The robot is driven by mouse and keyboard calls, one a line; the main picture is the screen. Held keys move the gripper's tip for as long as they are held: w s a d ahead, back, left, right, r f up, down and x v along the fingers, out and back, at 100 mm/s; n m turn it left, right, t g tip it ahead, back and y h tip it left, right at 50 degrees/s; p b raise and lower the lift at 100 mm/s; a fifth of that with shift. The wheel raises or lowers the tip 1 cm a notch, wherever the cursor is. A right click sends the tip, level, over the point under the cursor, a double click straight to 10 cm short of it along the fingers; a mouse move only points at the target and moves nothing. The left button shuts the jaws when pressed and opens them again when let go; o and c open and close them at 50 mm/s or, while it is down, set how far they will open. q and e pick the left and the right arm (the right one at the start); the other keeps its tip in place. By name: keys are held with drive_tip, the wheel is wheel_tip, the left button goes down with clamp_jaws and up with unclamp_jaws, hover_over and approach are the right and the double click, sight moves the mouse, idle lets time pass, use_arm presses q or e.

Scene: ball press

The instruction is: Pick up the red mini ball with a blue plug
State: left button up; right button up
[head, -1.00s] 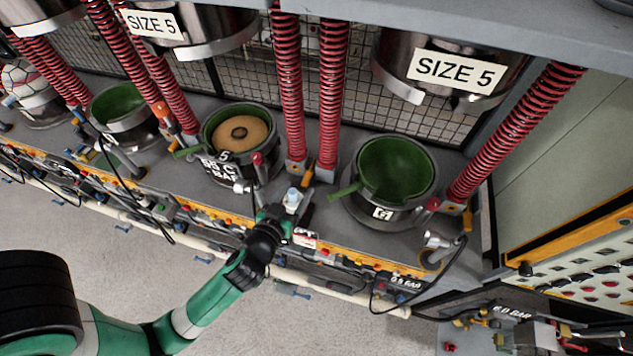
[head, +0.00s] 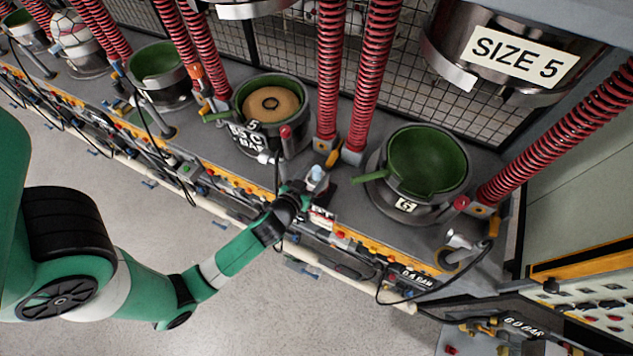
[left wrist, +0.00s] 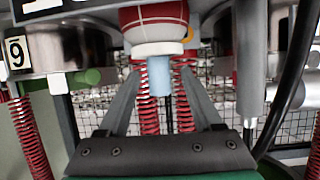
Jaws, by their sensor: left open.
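A red ball with a white band and white collar (left wrist: 155,48) is at the top of the left wrist view, cut off by the upper edge. A light blue plug (left wrist: 160,82) points down from its collar. My left gripper (left wrist: 162,76) is open, with one finger on each side of the plug and visible gaps between. In the head view, my left gripper (head: 310,190) is at the bench's front edge, between two green moulds. A small pale bluish thing (head: 316,176) is at its tip; I cannot make out the ball there. My right gripper is not in view.
A green mould (head: 428,155) is to the right of the gripper; another holding a tan disc (head: 272,102) is to the left. Red springs (head: 372,75) stand behind. Hoses, valves and a pale pipe (head: 345,283) line the bench front. The grey floor (head: 250,320) is clear.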

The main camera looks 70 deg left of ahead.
use_arm(q)
drive_tip(key=x, duration=0.5)
drive_tip(key=shift+w+r, duration=0.1)
drive_tip(key=shift+r, duration=0.15)
drive_tip(key=shift+d, duration=0.1)
clamp_jaws()
idle(0.9)
